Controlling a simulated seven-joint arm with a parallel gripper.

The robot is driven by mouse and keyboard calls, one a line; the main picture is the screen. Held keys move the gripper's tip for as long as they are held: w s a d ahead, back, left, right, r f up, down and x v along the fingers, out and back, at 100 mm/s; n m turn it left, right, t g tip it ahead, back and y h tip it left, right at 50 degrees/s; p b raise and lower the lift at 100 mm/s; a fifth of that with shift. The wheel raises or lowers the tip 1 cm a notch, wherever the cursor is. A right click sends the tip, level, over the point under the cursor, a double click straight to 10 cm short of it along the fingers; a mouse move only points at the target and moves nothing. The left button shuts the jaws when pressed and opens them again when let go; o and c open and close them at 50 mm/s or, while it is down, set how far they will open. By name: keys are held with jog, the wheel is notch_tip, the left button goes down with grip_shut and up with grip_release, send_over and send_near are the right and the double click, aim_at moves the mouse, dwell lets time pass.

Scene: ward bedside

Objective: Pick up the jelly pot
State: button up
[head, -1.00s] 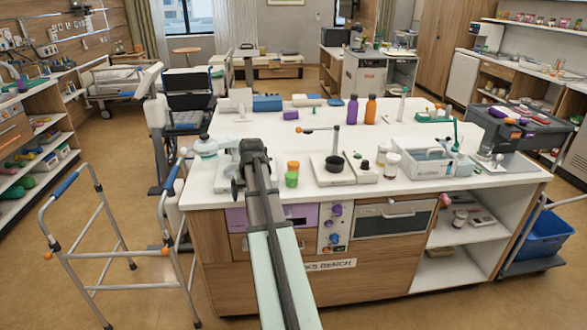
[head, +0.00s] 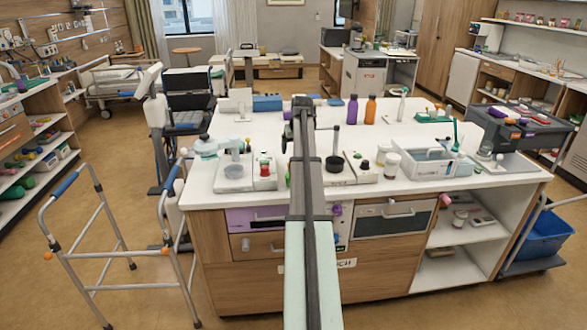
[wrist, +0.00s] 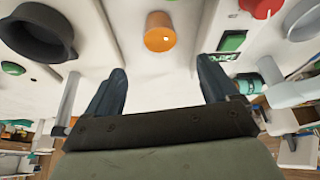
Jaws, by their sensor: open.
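A small orange pot (wrist: 160,30) stands on the white bench top in the wrist view, beyond my fingertips and roughly centred between them. I cannot tell from its look alone whether it is the jelly pot. In the head view my arm hides the spot where an orange and a green pot showed earlier. My gripper (wrist: 160,80) is open and empty, its two dark fingers spread apart and not touching the pot. In the head view the end of my arm (head: 303,108) reaches over the middle of the bench; its fingers are not clear there.
A black bowl (head: 334,162) on a white device stands right of my arm. A device with a red part (head: 264,162) stands to its left. White jars (head: 391,164) and a pale tray (head: 425,168) lie further right. Purple (head: 352,110) and orange bottles (head: 370,109) stand behind.

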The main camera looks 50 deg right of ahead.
jog(key=x, duration=0.3)
jog(key=shift+w+d+f, duration=0.1)
jog(key=shift+w+f, duration=0.05)
jog(key=shift+f, duration=0.15)
jog(key=shift+s+a+x, duration=0.15)
jog(key=shift+x, duration=1.2)
jog(key=shift+s+a+x, duration=0.1)
jog(key=shift+x, duration=1.2)
jog(key=shift+f, duration=0.15)
jog(key=c, duration=1)
